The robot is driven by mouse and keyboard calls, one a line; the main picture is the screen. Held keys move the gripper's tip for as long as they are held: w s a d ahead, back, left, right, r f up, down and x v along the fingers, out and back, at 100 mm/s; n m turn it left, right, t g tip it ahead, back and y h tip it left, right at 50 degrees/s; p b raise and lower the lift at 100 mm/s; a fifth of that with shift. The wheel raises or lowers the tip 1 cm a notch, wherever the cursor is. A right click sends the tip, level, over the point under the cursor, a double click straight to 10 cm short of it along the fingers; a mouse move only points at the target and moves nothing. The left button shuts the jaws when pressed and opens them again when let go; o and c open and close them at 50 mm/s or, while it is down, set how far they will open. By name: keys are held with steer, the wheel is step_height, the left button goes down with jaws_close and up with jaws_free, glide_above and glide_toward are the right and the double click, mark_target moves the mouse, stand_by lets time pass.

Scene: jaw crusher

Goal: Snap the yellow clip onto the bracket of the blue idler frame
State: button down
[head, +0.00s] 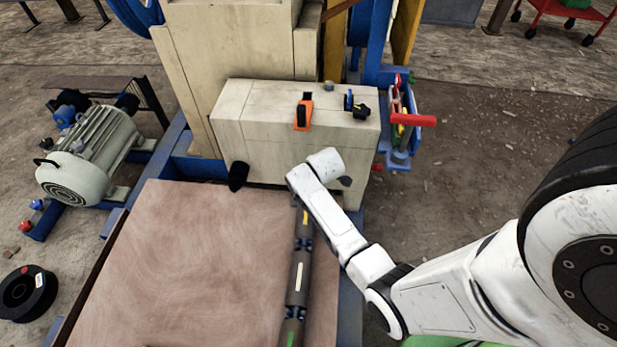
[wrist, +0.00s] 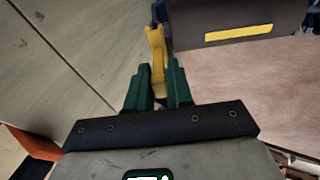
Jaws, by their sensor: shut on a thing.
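My gripper (wrist: 157,84), with green fingers, is shut on the yellow clip (wrist: 156,48) in the wrist view. The clip sticks out beyond the fingertips. Its far end is close to a small blue part (wrist: 159,9), which looks like the bracket of the idler frame. I cannot tell whether they touch. A dark roller (wrist: 238,20) with a yellow stripe lies to the right of the clip. In the head view a line of dark rollers (head: 293,290) with blue pieces between them runs below my arm's end. My wrist hides the clip and fingers there.
A brown belt surface (head: 190,260) lies left of the rollers. A grey motor (head: 90,155) stands at left.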

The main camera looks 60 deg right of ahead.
steer(key=shift+w+d+f+b, duration=0.1)
steer(key=shift+d+f+b, duration=0.2)
steer(key=shift+f+b, duration=0.3)
steer(key=shift+r+p, duration=0.15)
steer(key=shift+p, duration=0.2)
steer(key=shift+a+r+p, duration=0.45)
steer(key=shift+r+p, duration=0.35)
steer(key=shift+p, duration=0.2)
steer(key=shift+s+p, duration=0.2)
steer(key=shift+p, duration=0.3)
stand_by(1.1)
steer(key=shift+s+b+x, duration=0.25)
steer(key=shift+b+x, duration=0.75)
steer(key=shift+x, duration=0.15)
steer(key=c, duration=0.9)
jaws_free()
steer(key=shift+c, duration=0.2)
steer(key=shift+r, duration=0.1)
steer(key=p+v, duration=0.2)
steer(key=v, duration=0.8)
steer(key=shift+s+r+p, duration=0.2)
steer(key=shift+r+p, duration=0.05)
steer(key=shift+p, duration=0.05)
